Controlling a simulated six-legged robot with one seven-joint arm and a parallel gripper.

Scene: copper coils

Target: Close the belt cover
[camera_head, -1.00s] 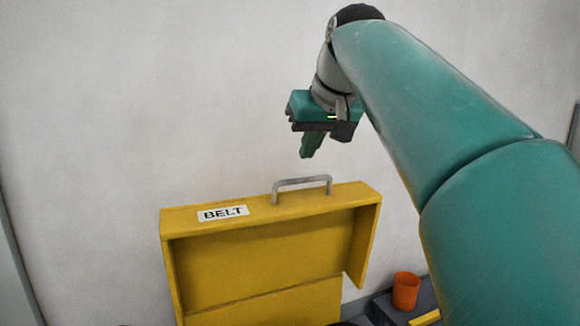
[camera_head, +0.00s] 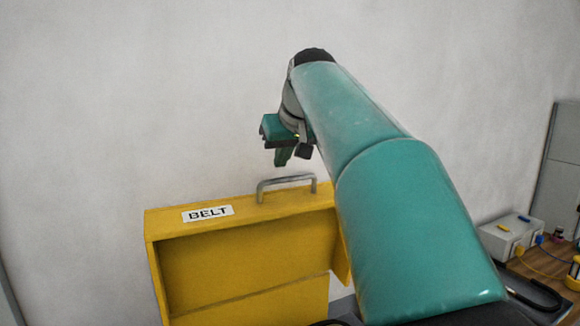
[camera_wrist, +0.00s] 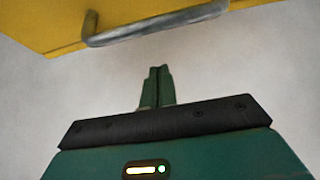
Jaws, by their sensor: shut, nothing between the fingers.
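The yellow belt cover (camera_head: 245,222) stands raised with its hollow inside facing me, and a white BELT label (camera_head: 208,213) is on its top edge. A grey metal handle (camera_head: 286,187) sits on that edge, right of the label. My gripper (camera_head: 282,157) is shut and empty, a little above the handle and apart from it. In the wrist view, my closed fingers (camera_wrist: 156,86) point towards the pale wall, with the handle (camera_wrist: 150,26) and the yellow cover (camera_wrist: 55,22) at the top. My arm hides the cover's right end.
A pale wall (camera_head: 150,90) stands close behind the cover. A wooden bench (camera_head: 545,275) at the right holds a light grey box (camera_head: 508,238), coloured plugs and cables. The space left of my gripper is clear.

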